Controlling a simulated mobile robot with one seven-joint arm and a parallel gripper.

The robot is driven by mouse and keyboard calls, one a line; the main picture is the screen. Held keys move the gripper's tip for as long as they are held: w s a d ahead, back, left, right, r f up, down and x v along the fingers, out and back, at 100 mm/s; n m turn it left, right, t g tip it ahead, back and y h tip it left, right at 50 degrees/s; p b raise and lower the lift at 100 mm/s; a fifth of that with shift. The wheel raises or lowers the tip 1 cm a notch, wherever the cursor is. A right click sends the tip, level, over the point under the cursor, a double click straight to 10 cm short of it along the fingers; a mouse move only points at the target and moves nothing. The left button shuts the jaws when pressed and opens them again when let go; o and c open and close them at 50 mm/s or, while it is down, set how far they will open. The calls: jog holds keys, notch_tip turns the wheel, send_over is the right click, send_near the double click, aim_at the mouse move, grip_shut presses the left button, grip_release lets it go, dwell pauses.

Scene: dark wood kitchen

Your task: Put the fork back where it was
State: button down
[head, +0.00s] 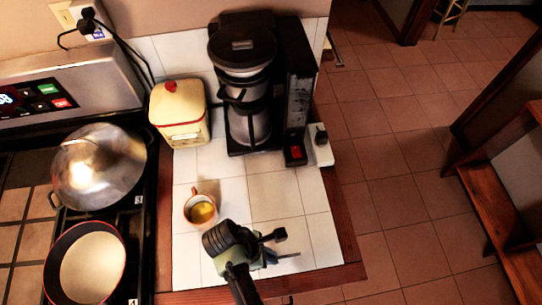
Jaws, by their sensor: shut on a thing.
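My gripper (277,246) is over the front part of the white tiled counter, seen from above and behind. It is shut on a thin grey piece (289,256) that sticks out to its right, which looks like the fork. Most of the fork is hidden by the gripper, and its tines cannot be made out. I cannot tell whether the fork touches the tiles or is held just above them.
An orange-rimmed cup (188,211) with yellowish liquid stands close to the gripper's upper left. A yellow canister (180,118) and a coffee maker (243,75) stand at the back. Tiles right of the cup are clear.

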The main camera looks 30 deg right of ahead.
jog(key=shift+f, duration=0.1)
jog(key=c, duration=1)
grip_release()
jog(key=v, duration=1.2)
jog(key=shift+w, duration=0.1)
